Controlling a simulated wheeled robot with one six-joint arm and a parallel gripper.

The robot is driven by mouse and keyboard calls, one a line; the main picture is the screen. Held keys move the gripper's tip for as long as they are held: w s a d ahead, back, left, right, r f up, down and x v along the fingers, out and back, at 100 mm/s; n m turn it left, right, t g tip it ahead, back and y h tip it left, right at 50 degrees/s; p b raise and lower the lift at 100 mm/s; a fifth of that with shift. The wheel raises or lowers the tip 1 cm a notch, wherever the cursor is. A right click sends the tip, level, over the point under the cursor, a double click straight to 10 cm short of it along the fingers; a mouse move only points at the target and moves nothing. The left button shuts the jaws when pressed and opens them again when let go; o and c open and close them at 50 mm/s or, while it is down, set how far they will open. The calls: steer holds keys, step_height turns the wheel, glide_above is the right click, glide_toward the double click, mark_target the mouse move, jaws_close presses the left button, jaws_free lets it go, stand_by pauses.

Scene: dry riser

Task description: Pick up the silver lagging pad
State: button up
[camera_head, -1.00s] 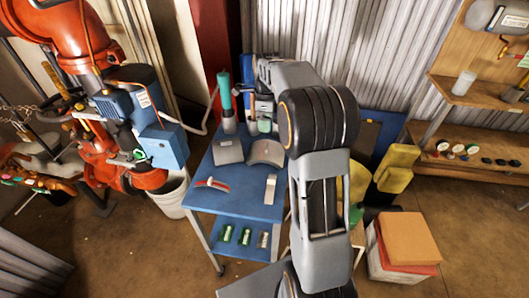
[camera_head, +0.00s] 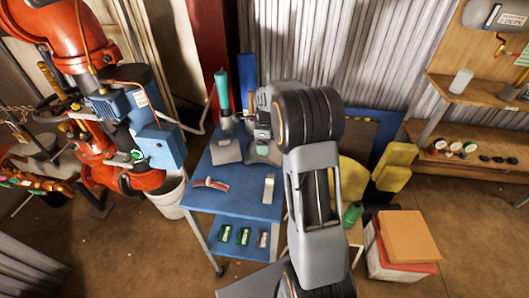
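Two grey, silvery curved pads are on the blue table. The left pad (camera_head: 226,151) lies in plain view near the table's back left. The right pad (camera_head: 268,157) is mostly hidden behind my gripper and arm, with only a little grey showing. My gripper (camera_head: 262,144) is low over the right pad. Its fingertips are small and partly covered, so I cannot tell whether they are open, shut or touching the pad.
The blue table (camera_head: 235,203) also holds a teal-topped bottle (camera_head: 223,93), a red-and-white tool (camera_head: 210,183) and a pale strip (camera_head: 268,189). Green cans (camera_head: 244,236) sit on its lower shelf. Orange pump machinery (camera_head: 120,165) stands left. Boxes (camera_head: 405,240) stand right.

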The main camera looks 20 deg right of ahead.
steer(key=shift+f, duration=0.1)
steer(key=shift+c, duration=0.2)
steer(key=c, duration=0.9)
